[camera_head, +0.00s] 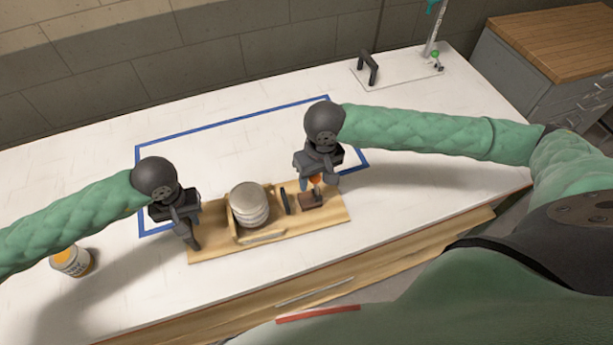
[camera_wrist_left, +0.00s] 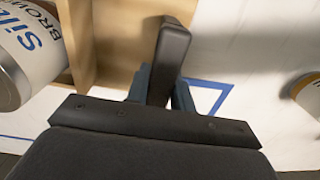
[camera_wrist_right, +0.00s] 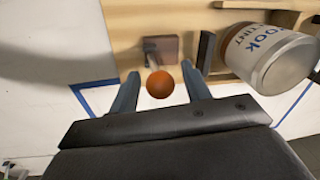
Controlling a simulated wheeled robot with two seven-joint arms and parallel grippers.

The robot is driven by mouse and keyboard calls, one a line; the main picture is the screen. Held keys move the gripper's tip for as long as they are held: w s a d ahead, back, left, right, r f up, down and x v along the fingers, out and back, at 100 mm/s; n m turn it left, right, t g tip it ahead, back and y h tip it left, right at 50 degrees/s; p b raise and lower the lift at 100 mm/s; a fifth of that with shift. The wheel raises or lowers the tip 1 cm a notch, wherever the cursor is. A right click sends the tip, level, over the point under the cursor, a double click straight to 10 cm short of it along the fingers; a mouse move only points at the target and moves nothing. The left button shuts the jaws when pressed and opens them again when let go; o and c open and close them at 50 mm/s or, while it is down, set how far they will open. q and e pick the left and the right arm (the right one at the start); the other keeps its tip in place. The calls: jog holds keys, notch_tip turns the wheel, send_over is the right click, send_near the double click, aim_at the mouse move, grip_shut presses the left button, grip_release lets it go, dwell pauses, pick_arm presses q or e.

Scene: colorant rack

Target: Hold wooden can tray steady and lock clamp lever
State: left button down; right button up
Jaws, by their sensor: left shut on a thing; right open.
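The wooden can tray (camera_head: 283,236) lies along the table's front part, holding a pale can (camera_head: 250,204) in its middle section. My left gripper (camera_head: 184,228) is at the tray's left end, shut on a black upright handle (camera_wrist_left: 168,60) that shows between its fingers in the left wrist view. My right gripper (camera_head: 318,180) is over the tray's right end. It is open, with its fingertips on either side of the clamp lever's orange ball knob (camera_wrist_right: 160,84), which leans out from a brown block (camera_wrist_right: 161,48). Contact with the knob cannot be told.
A black upright plate (camera_head: 286,202) stands between the can and the brown block. A second can (camera_head: 72,260) stands left of the tray. A blue outline (camera_head: 232,115) marks the table behind the tray. A plate with a black handle (camera_head: 369,68) lies at the back right.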

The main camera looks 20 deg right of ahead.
jog(key=shift+c, duration=0.5)
grip_shut()
jog(key=shift+d, duration=0.1)
jog(key=shift+s+d+f+t+y, duration=0.1)
jog(key=shift+d+f+y, duration=0.15)
jog(key=shift+d+y, duration=0.85)
jog(key=shift+s+d+f+t+y, duration=0.1)
jog(key=shift+d+f+y, duration=0.15)
jog(key=shift+d+y, duration=0.85)
jog(key=shift+s+d+f+t+y, duration=0.1)
jog(key=shift+d+f+y, duration=0.3)
jog(key=shift+y, duration=1.2)
jog(key=shift+w+d+r, duration=0.1)
jog(key=shift+d+r, duration=0.05)
jog(key=shift+o, duration=0.5)
grip_release()
